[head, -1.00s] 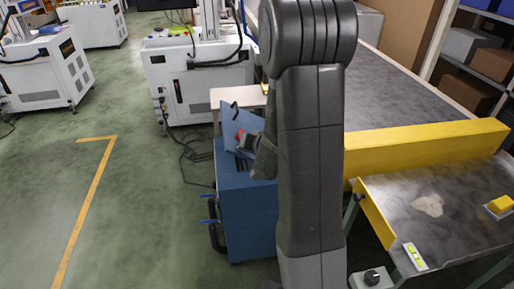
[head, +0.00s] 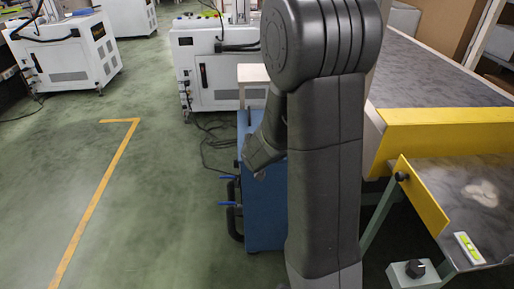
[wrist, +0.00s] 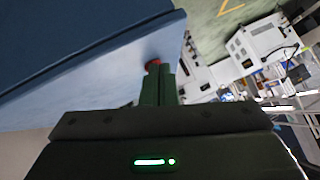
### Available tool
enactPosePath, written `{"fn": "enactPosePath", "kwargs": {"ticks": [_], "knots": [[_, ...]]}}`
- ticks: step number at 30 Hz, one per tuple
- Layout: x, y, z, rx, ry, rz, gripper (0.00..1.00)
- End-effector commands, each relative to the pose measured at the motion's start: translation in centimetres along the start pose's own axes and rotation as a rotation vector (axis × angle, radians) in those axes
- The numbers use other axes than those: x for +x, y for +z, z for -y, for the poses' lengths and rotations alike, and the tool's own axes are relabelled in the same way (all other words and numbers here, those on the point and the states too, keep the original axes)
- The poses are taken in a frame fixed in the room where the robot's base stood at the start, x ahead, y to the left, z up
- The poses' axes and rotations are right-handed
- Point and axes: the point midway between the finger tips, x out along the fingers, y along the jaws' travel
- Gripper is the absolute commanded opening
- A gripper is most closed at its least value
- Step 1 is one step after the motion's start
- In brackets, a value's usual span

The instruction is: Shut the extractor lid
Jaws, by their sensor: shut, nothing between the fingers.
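The blue extractor (head: 264,210) stands on the floor left of my arm, which hides its right part. In the head view no raised lid shows above its visible left part. Whether the lid is fully down cannot be told there. In the wrist view a large blue surface (wrist: 90,70), part of the extractor, fills the upper left, with a dark seam across it. In the head view my fingers are hidden behind my arm.
A yellow guard (head: 450,132) and a grey conveyor (head: 430,75) stand on the right. A control box with a black knob (head: 414,268) is at the lower right. A white machine (head: 210,65) stands behind the extractor. The green floor on the left is free.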

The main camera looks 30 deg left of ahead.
Motion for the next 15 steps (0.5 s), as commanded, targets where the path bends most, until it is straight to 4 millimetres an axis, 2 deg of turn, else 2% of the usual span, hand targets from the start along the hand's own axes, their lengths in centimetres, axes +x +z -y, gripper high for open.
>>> {"fn": "enactPosePath", "kwargs": {"ticks": [1, 6, 15], "knots": [[0.7, 0.7, -0.3, 0.001, 0.000, 0.000, 0.00], [1.6, 1.5, -0.7, 0.001, 0.000, 0.000, 0.00], [2.1, 2.2, -1.1, 0.001, 0.002, 0.004, 0.00]]}}
